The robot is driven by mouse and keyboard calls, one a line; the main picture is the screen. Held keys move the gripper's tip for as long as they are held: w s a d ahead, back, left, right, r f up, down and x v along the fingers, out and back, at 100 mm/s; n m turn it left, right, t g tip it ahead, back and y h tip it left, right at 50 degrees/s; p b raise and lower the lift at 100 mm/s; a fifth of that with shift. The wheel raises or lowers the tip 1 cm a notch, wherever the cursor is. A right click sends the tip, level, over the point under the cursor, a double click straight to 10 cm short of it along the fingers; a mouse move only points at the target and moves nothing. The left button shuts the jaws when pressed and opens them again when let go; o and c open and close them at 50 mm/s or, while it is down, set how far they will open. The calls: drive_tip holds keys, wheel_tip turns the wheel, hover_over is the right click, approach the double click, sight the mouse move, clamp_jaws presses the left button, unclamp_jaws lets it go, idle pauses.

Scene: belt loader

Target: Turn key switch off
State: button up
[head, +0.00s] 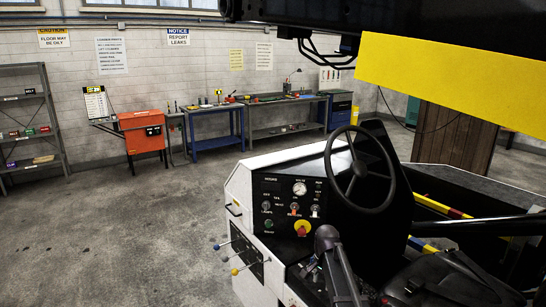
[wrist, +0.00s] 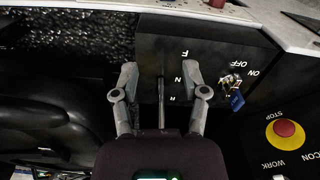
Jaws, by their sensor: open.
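The key switch (wrist: 231,82) is on a black panel in the wrist view, right of my gripper, with a blue key tag (wrist: 237,101) hanging from it. The words OFF and ON are printed beside it; I cannot tell which one the key points to. My gripper (wrist: 160,73) is open, its two fingers apart on either side of a thin selector lever (wrist: 161,98) by the letters F and N. The fingers appear empty and are apart from the key. In the head view my arm hides part of the loader's console, and I cannot make out the key there.
A red stop button (wrist: 285,129) on a yellow base is at lower right in the wrist view. In the head view, the steering wheel (head: 360,203) stands behind my arm, and coloured-knob levers (head: 235,271) are at the left. Open floor lies left of the loader.

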drive_tip(key=s+f+n+b, duration=0.4)
drive_tip(key=s, duration=0.5)
drive_tip(key=s+f+n+b, duration=0.4)
drive_tip(key=s+n, duration=0.1)
drive_tip(key=s, duration=0.4)
drive_tip(key=shift+s+d+f, duration=0.2)
drive_tip(key=shift+s+f, duration=0.1)
drive_tip(key=shift+s, duration=0.1)
